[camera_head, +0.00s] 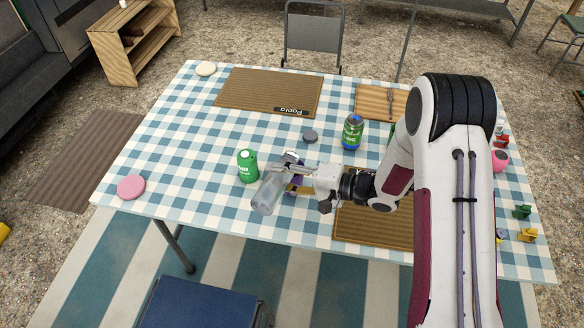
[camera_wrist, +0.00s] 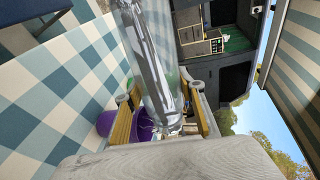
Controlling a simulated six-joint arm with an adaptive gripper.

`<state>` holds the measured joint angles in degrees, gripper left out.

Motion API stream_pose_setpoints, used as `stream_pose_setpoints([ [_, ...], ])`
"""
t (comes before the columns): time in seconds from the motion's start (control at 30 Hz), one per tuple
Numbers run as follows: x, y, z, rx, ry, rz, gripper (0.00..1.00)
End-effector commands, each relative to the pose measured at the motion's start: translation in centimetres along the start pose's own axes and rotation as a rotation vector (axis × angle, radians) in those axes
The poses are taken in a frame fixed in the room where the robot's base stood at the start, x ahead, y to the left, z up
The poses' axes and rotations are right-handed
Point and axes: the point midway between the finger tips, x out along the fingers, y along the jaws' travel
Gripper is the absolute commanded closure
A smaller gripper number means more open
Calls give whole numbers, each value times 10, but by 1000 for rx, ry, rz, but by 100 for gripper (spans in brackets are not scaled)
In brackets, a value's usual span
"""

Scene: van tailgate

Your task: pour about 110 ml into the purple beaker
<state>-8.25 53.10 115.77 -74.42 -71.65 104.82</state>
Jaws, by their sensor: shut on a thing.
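My gripper (camera_head: 292,170) is shut on a clear container (camera_head: 266,195), held tilted above the checked tablecloth. In the wrist view the container (camera_wrist: 150,55) runs between the two fingers of my gripper (camera_wrist: 165,110). I cannot make out a liquid level in it. The purple beaker (camera_wrist: 106,123) shows behind one finger in the wrist view, partly covered by that finger and the container. In the head view only a small purple patch (camera_head: 296,182) shows beneath my gripper; the rest is hidden. I cannot tell whether the container touches the beaker or what the beaker holds.
A green can (camera_head: 247,166) stands close left of the container. A blue-and-green jar (camera_head: 352,132) and a grey disc (camera_head: 310,137) are behind my gripper. A brown mat (camera_head: 268,92) lies at the back. A pink disc (camera_head: 131,187) lies front left; the cloth near it is clear.

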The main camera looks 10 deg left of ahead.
Motion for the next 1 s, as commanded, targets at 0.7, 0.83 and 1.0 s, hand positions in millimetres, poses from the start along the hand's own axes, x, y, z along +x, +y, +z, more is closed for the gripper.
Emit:
stream_pose_setpoints([
  [0.7, -3, -2, -4, 22, -7, -1, 91],
  [0.83, -2, 0, -3, -1, 0, -1, 91],
  [1.0, 0, 9, 0, -97, 26, -2, 91],
])
